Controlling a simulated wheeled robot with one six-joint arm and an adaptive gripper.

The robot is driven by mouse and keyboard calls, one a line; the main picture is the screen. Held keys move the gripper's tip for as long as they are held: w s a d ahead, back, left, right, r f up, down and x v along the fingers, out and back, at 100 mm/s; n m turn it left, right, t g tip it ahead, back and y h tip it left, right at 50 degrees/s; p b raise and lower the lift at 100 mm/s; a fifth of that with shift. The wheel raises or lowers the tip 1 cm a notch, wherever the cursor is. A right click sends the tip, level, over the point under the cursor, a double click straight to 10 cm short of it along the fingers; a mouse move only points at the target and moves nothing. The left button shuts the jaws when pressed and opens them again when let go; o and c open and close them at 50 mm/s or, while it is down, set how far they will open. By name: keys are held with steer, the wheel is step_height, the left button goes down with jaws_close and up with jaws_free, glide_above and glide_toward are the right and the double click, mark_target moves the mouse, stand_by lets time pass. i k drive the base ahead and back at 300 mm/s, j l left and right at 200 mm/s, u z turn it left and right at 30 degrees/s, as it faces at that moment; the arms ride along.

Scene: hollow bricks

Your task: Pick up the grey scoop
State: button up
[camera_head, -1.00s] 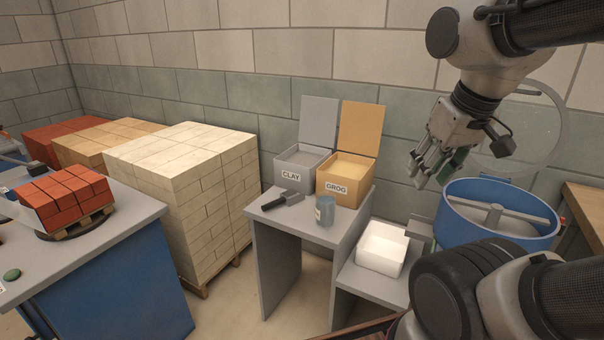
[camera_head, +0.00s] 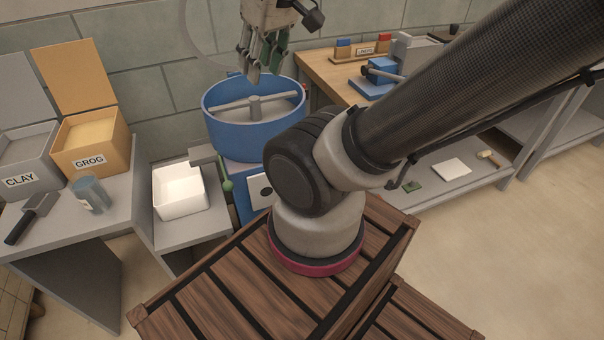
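The grey scoop (camera_head: 40,204) lies on the grey table (camera_head: 92,236) at the left of the view. Its dark handle (camera_head: 19,228) points toward the near left. It lies in front of the clay box and left of a grey-blue cup. My gripper (camera_head: 258,74) hangs at the top middle, fingers down, above or behind the blue round mixer tub. Its fingers look apart with nothing between them. It is far to the right of the scoop and apart from it.
The clay box (camera_head: 28,152) and grog box (camera_head: 92,146) stand open behind the scoop. The cup (camera_head: 90,194) is close to its right. A white box (camera_head: 180,191) sits on a lower shelf. The blue tub (camera_head: 255,135) and a wooden bench (camera_head: 335,78) are farther right.

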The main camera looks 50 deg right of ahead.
mark_target(31, 216)
steer(key=z, duration=0.8)
steer(key=u, duration=1.45)
